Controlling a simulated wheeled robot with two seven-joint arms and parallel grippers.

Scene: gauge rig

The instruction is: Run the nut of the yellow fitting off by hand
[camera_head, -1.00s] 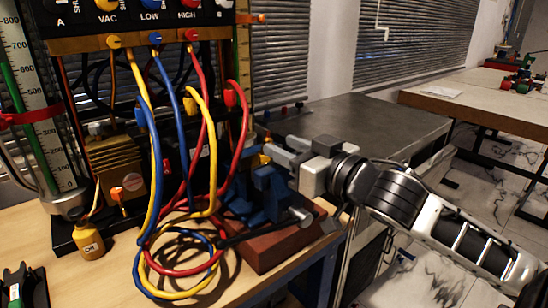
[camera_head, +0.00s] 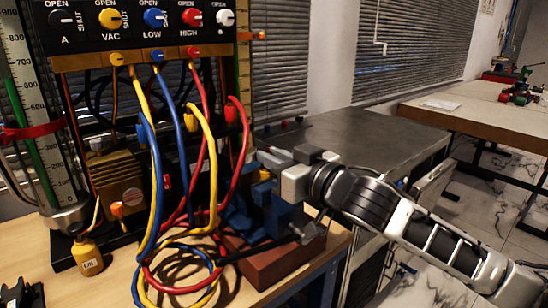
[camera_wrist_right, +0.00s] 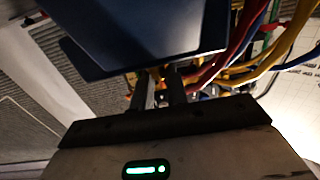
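The yellow fitting (camera_head: 264,175) shows as a small yellow patch at the top of a blue vise (camera_head: 262,208), partly hidden by my right gripper; its nut cannot be made out. My right gripper (camera_head: 272,160) is at the vise top, fingers pointing left, close to the fitting. In the right wrist view the two dark fingers (camera_wrist_right: 163,88) stand close together with a narrow gap. Yellow shows near their tips, but contact cannot be told. A dark blue block, apparently the vise (camera_wrist_right: 145,35), hides much of that view. My left gripper is not in view.
The vise stands on a red-brown block (camera_head: 275,262) at the bench edge. Yellow, blue and red hoses (camera_head: 208,165) hang from the valve panel (camera_head: 150,28) close left of the vise. A yellow bottle (camera_head: 87,255) stands front left. A grey cabinet top (camera_head: 360,130) lies behind my right arm.

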